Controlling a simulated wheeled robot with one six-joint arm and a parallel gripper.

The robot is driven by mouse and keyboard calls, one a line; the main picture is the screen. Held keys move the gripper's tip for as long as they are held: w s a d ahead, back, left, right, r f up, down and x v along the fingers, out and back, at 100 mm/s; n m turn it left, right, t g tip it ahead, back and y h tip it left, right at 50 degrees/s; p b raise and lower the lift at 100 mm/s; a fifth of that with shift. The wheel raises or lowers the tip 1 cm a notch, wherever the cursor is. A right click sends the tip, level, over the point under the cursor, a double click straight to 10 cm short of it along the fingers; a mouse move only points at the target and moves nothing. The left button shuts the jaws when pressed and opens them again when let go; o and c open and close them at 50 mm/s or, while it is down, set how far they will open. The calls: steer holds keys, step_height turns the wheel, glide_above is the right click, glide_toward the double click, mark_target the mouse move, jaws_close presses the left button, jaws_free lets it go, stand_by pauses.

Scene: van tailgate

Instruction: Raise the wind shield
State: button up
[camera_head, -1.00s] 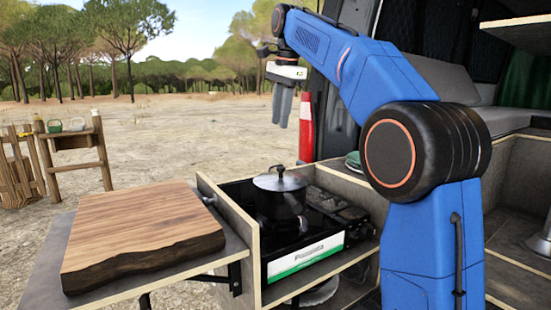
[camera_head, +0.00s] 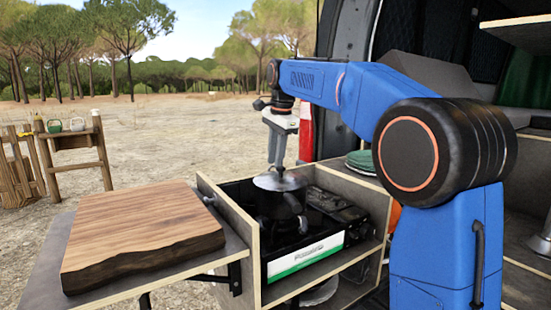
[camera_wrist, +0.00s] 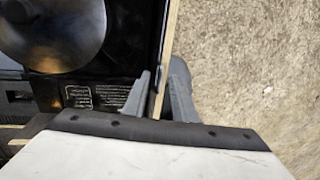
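A thin upright board with a pale wood edge (camera_wrist: 169,35) stands beside the black stove (camera_wrist: 112,70) in the wrist view. It may be the wind shield; no other raised shield shows. My gripper (camera_wrist: 162,68) points down with its grey fingers apart, one on each side of this edge. I cannot tell whether either finger touches it. In the head view my gripper (camera_head: 276,162) is behind the lidded pot (camera_head: 279,203), which hides the far edge of the stove box and partly hides the fingertips.
The pot's round lid (camera_wrist: 50,25) is close to my gripper in the wrist view. A thick cutting board (camera_head: 140,230) lies on the side shelf at left. A green round item (camera_head: 360,162) sits on the counter at right. Open ground lies beyond the stove.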

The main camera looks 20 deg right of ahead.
steer(key=shift+c, duration=0.6)
jaws_close()
stand_by(0.9)
